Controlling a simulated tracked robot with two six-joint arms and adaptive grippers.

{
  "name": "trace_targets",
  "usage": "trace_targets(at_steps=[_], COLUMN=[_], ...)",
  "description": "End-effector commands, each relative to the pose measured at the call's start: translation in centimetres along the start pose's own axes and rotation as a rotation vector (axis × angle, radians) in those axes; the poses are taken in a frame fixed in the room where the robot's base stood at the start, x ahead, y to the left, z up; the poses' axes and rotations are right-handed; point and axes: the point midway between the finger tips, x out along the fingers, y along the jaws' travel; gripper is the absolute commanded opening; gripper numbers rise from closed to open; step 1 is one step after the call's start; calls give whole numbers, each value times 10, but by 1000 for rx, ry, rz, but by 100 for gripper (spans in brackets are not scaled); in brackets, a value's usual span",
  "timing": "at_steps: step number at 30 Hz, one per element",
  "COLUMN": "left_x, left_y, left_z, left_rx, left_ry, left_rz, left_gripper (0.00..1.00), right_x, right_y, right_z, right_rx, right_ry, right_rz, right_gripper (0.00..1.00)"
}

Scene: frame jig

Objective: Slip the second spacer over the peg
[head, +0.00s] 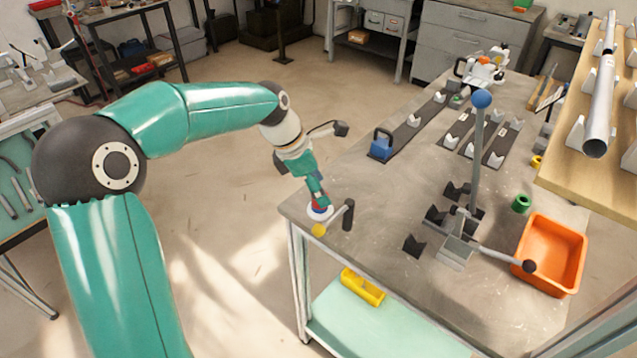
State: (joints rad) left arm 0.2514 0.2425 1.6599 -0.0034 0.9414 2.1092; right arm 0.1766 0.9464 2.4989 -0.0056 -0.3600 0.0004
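My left gripper (319,197) points down at the near left corner of the table. Small red, blue and white parts (320,212) show right at its fingertips. I cannot tell whether the fingers are shut on one of them, or which part is a spacer or the peg. A green ring (521,203) lies on the table beside the orange bin, well away from the gripper. A yellow ring (537,161) lies farther back, near the wooden board. My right gripper is not in view.
A tall lever with a blue ball (481,98) rises mid-table among dark V-blocks. An orange bin (552,255) is at right. A blue clamp (382,144) stands at the left edge.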

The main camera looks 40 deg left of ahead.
Motion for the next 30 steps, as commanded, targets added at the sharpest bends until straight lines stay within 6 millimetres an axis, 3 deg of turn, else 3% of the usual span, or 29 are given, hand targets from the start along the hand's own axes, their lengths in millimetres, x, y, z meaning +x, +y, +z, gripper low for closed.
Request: trace_targets(at_steps=[8,21,30], left_x=[-26,-106,-119], left_y=[1,1,0], left_z=[0,0,0], left_rx=[0,0,0], left_ry=[-3,-2,0], left_rz=[4,3,0], left_gripper=[65,65,65], right_x=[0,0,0], right_y=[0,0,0], right_z=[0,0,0], right_rx=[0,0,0], right_ry=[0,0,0], right_rz=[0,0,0], right_gripper=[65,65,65])
